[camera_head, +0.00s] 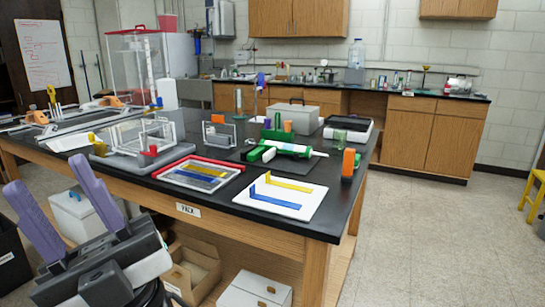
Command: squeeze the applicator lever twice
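The applicator (290,148) lies on the black-topped bench, on a dark mat. It has a green body with a white part, and its white nozzle end points right. Green parts show at its left end (258,153), but I cannot tell which of them is the lever. My gripper (50,178) is at the lower left, in front of the bench and far from the applicator. Its two purple fingers point up and stand apart, with nothing between them.
In front of the applicator are a red-rimmed tray (197,174) and a white board (277,196) with blue and yellow brackets. An orange block (348,165) stands right of it, and a grey case (293,117) behind. Open floor (430,235) lies to the right.

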